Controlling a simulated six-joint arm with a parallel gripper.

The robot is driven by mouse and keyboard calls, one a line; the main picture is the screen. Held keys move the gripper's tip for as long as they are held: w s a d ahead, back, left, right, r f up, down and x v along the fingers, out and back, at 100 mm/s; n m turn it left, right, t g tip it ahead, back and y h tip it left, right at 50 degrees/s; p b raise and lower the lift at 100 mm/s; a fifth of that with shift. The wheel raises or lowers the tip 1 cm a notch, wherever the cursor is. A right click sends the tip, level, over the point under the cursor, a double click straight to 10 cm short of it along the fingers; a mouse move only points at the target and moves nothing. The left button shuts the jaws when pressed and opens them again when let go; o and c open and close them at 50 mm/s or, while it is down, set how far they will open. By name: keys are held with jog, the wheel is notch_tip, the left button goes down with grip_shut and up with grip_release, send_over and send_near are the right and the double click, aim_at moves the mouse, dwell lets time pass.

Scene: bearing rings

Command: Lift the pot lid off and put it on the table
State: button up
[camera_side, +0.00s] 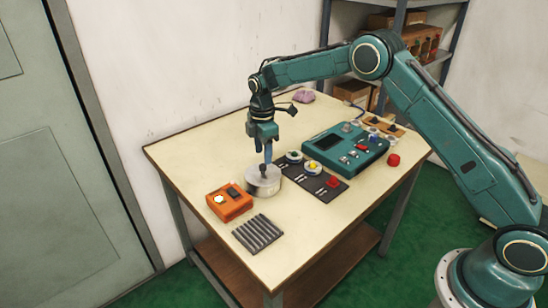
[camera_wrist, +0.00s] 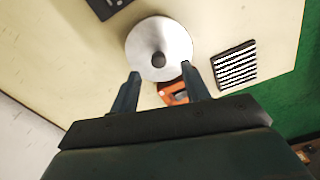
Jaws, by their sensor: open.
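The pot (camera_side: 263,187) is a short, light grey cylinder on the table near its left side. Its round pale lid (camera_wrist: 145,45) with a dark knob (camera_wrist: 159,59) fills the upper middle of the wrist view. The knob also shows in the side view (camera_side: 263,170). My gripper (camera_side: 266,160) points down right above the lid, its fingertips close to the knob. In the wrist view its two fingers (camera_wrist: 160,70) are apart, with the knob between and slightly beyond them. Whether a finger touches the knob cannot be told.
An orange box (camera_side: 230,203) and a dark ribbed rack (camera_side: 258,234) stand in front of the pot. A dark mat (camera_side: 318,182) with small parts and a green console (camera_side: 345,150) lie to its right. The table (camera_side: 190,160) is bare at the back left and front right.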

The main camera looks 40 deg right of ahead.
aim_at(263, 165)
jog(key=shift+f, duration=0.1)
jog(key=shift+w+f, duration=0.15)
jog(key=shift+f, duration=2.35)
grip_shut()
